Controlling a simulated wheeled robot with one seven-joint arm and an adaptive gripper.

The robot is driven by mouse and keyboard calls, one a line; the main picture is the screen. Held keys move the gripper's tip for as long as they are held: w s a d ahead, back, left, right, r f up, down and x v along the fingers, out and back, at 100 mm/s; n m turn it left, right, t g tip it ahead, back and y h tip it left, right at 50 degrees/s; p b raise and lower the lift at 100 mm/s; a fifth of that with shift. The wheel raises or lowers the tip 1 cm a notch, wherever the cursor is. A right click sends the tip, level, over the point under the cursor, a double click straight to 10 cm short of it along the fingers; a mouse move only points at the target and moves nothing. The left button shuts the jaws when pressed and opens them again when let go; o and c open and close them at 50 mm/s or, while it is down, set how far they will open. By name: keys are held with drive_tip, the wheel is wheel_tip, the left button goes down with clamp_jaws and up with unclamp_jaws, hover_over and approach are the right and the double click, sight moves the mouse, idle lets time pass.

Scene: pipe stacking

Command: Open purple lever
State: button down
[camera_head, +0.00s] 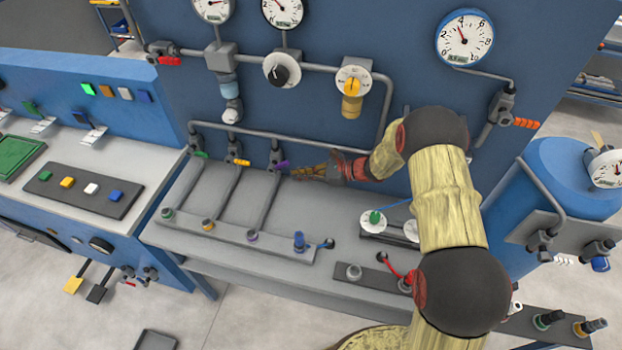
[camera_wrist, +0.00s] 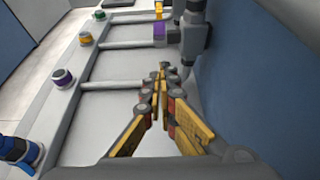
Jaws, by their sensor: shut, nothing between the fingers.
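The purple lever (camera_head: 283,165) sticks out to the right from a grey valve on the blue panel, above the third slanted pipe. In the wrist view the purple lever (camera_wrist: 160,32) shows beyond my fingertips, at the side of its grey valve (camera_wrist: 192,35). My gripper (camera_head: 300,172) is shut and empty, with its tips close to the right end of the lever. In the wrist view my gripper (camera_wrist: 161,75) points toward the valve. I cannot tell whether the tips touch the lever.
A yellow lever (camera_head: 241,162), a green lever (camera_head: 201,155) and a red lever (camera_head: 169,61) are on nearby valves. An orange lever (camera_head: 526,123) is at the right. Slanted pipes run over the grey bench (camera_head: 330,255) to a bar with coloured knobs.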

sight(278, 166)
drive_tip(key=shift+w+a+r, duration=0.1)
drive_tip(key=shift+a+r, duration=0.5)
drive_tip(key=shift+r, duration=0.35)
drive_tip(key=shift+a+r+h+p, duration=0.1)
drive_tip(key=shift+r+h+p, duration=0.25)
drive_tip(key=shift+p, duration=0.2)
drive_tip(key=shift+w+r+g+h+p, duration=0.1)
drive_tip(key=shift+r+g+h+p, duration=0.15)
drive_tip(key=shift+g+h+p, duration=0.15)
